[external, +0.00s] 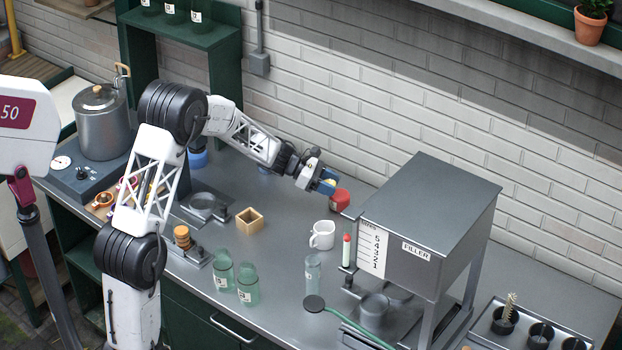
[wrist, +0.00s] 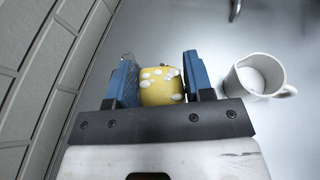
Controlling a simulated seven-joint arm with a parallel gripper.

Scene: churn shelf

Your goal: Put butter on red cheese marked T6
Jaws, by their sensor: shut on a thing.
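My gripper (external: 327,187) has its blue fingers shut on a yellow block with white spots, which I take as the butter (wrist: 161,87). A red block, which I take as the red cheese (external: 341,201), is just below and right of the fingertips. Whether the butter touches it or hangs above it, I cannot tell. No T6 mark is readable. The red block is hidden in the wrist view.
A white mug (external: 322,235) stands on the counter in front of the red block; it also shows in the wrist view (wrist: 254,76). The filler machine (external: 425,215) is to the right. The brick wall (external: 330,110) is close behind. A wooden box (external: 249,220) stands left.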

